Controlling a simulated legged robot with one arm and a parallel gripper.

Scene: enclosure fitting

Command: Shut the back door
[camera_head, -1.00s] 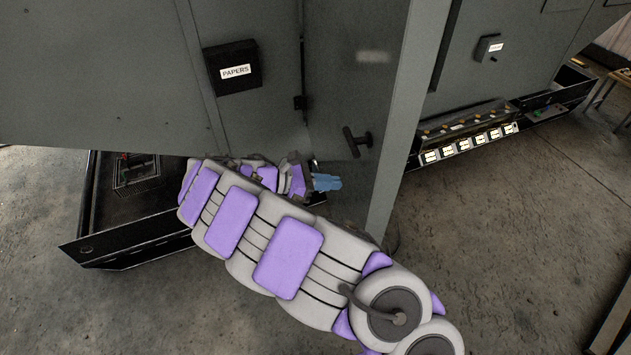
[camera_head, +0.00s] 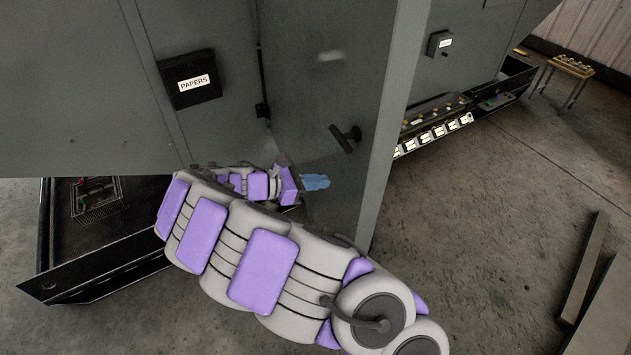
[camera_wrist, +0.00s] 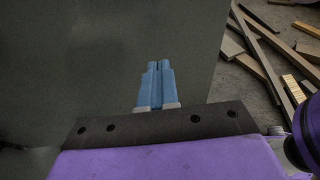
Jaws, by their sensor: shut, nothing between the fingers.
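The back door (camera_head: 318,90) is a grey panel standing open, swung out from the enclosure, with its free edge toward the right in the head view. It has a dark handle (camera_head: 345,138). My gripper (camera_head: 318,182) has blue fingers, shut and empty, low on the door's inner side, below and left of the handle. In the wrist view the shut fingers (camera_wrist: 159,68) point at the grey door face (camera_wrist: 90,60), whose edge shows at right. I cannot tell whether the fingertips touch the door.
A box marked PAPERS (camera_head: 190,79) is fixed to the enclosure wall at left. A black open tray (camera_head: 110,250) juts out at lower left. Planks (camera_head: 585,265) lie on the floor at right, and a small table (camera_head: 570,68) stands at back right. The concrete floor between is clear.

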